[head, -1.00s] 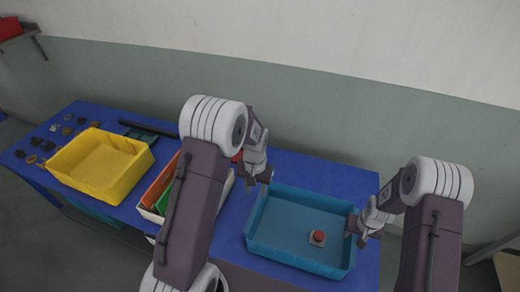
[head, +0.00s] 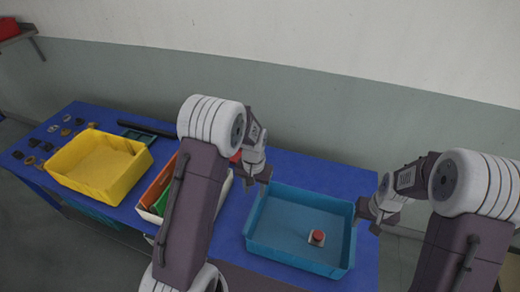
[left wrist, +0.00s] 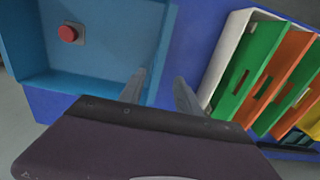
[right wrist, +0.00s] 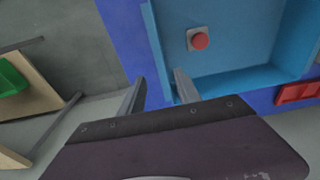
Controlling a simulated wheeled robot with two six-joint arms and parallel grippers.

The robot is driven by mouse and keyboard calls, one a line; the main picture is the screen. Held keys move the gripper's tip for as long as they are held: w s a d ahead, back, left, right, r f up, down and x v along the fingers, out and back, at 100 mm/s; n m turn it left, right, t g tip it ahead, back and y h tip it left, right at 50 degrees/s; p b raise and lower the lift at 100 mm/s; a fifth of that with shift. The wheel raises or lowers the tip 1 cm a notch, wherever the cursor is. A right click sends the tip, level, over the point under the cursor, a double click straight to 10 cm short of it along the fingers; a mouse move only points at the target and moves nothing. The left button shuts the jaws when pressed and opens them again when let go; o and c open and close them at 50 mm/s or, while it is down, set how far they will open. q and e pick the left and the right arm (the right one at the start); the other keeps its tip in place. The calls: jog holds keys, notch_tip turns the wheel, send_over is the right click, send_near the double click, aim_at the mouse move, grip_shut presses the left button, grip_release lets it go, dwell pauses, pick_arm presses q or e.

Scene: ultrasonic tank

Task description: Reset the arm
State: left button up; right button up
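My left gripper (head: 257,176) hangs above the table between the white box and the blue tank. In the left wrist view its two fingers (left wrist: 158,90) are apart with nothing between them. My right gripper (head: 375,222) is at the right rim of the blue tank (head: 262,252). In the right wrist view its fingers (right wrist: 160,92) are apart and empty, over the table edge beside the tank wall. The tank holds a red button on a grey base (head: 317,237); it also shows in the left wrist view (left wrist: 68,33) and the right wrist view (right wrist: 199,40).
A yellow bin (head: 101,188) stands on the blue table (head: 325,177) at the left, with several small dark parts beyond it. A white box (head: 224,190) with orange and green dividers is partly hidden by my left arm. A wall runs behind the table.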

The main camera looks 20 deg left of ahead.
dwell(0.5)
pick_arm(q)
notch_tip(320, 180, up, 8)
jog(key=s+t, duration=0.2)
pick_arm(e)
notch_tip(320, 180, up, 7)
jog(key=s+t, duration=0.1)
pick_arm(q)
jog(key=s+f, duration=0.1)
jog(key=s, duration=1.1)
jog(key=shift+s+d+g, duration=0.3)
jog(key=shift+d+g, duration=0.1)
pick_arm(e)
jog(key=s+g, duration=0.1)
jog(key=s, duration=1.1)
jog(key=shift+a, duration=0.4)
pick_arm(q)
jog(key=shift+s, duration=0.2)
pick_arm(e)
jog(key=shift+s+r, duration=0.15)
jog(key=shift+s, duration=0.15)
